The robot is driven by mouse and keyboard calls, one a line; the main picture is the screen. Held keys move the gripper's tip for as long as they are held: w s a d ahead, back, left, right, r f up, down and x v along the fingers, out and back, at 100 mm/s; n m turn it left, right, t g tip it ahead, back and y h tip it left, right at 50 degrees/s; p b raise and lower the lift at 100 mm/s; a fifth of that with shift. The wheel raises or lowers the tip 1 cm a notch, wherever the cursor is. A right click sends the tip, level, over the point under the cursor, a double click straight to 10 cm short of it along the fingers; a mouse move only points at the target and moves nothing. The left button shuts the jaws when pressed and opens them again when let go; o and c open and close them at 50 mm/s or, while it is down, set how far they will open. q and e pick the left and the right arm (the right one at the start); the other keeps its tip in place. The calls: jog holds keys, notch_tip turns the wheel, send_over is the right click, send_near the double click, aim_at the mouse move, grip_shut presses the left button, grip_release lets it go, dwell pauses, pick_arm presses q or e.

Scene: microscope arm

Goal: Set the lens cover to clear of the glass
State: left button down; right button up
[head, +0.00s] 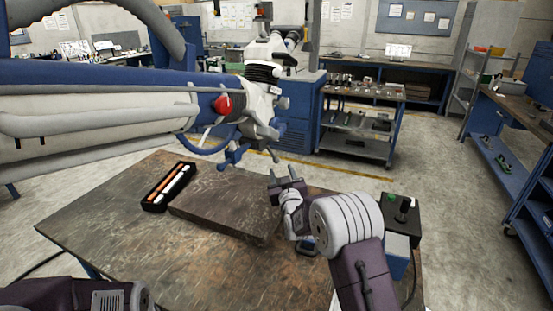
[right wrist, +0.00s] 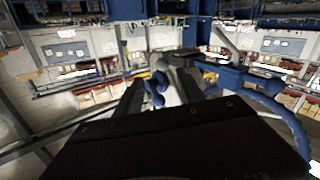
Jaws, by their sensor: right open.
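The microscope head (head: 262,80) hangs over the table on a thick blue and grey arm (head: 90,95), with a red knob (head: 223,104) on its side. Blue handles with round knobs (head: 232,155) hang below the head. I cannot make out the lens cover or the glass for certain. My right gripper (head: 281,177) is open and empty, below and a little right of the head. In the right wrist view, blue knobs (right wrist: 157,88) show between its fingers, apparently beyond them. My left gripper is out of view.
A brown slab (head: 225,203) lies on the worn table (head: 110,222). Beside it is a black tray (head: 168,187) with orange and white sticks. A control box with a joystick (head: 401,213) stands at the right edge. A blue cable (right wrist: 293,125) curves right in the wrist view.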

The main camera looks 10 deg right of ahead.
aim_at(277, 161)
jog(key=w+p, duration=0.2)
jog(key=w, duration=0.1)
jog(key=shift+w+a+r+p, duration=0.1)
jog(key=shift+w+a+p, duration=0.15)
jog(key=shift+p, duration=0.15)
jog(key=w, duration=0.2)
jog(key=w+p, duration=0.1)
jog(key=w, duration=0.1)
jog(key=shift+w+d+f, duration=0.1)
jog(key=shift+d+f, duration=0.1)
jog(key=shift+d, duration=0.05)
jog(key=shift+w, duration=0.4)
jog(key=shift+w+f, duration=0.1)
jog(key=shift+w, duration=0.35)
jog(key=shift+c, duration=0.4)
jog(key=shift+s, duration=0.1)
grip_shut()
